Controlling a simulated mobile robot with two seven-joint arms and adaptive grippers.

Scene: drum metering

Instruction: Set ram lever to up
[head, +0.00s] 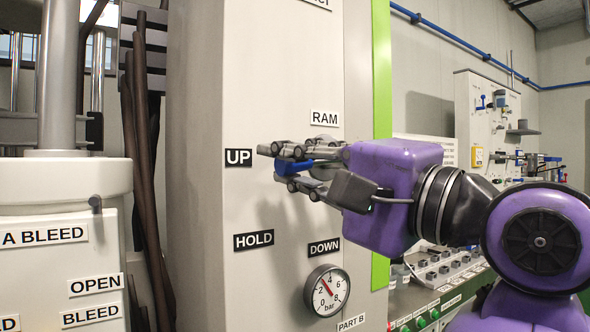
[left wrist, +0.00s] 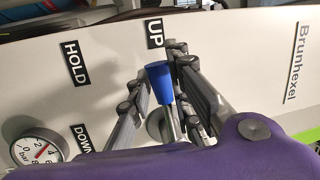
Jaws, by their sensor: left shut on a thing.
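The ram lever (head: 281,168) has a blue handle and sits on the pale panel under the RAM label (head: 325,118). In the left wrist view the blue handle (left wrist: 159,82) and its metal shaft run from a round hub toward the UP label (left wrist: 154,32). My left gripper (head: 278,166) is shut on the blue handle, with fingers on both sides of it. The UP label (head: 238,157) is just left of the fingertips in the head view. The HOLD label (head: 253,240) and DOWN label (head: 323,247) are below. My fingers hide most of the hub in the head view.
A pressure gauge (head: 326,290) is below the DOWN label. A white machine (head: 62,215) with bleed labels stands at the left, beside dark rods (head: 143,170). A bench panel (head: 490,125) with fittings stands at the back right. The panel face around the labels is flat and clear.

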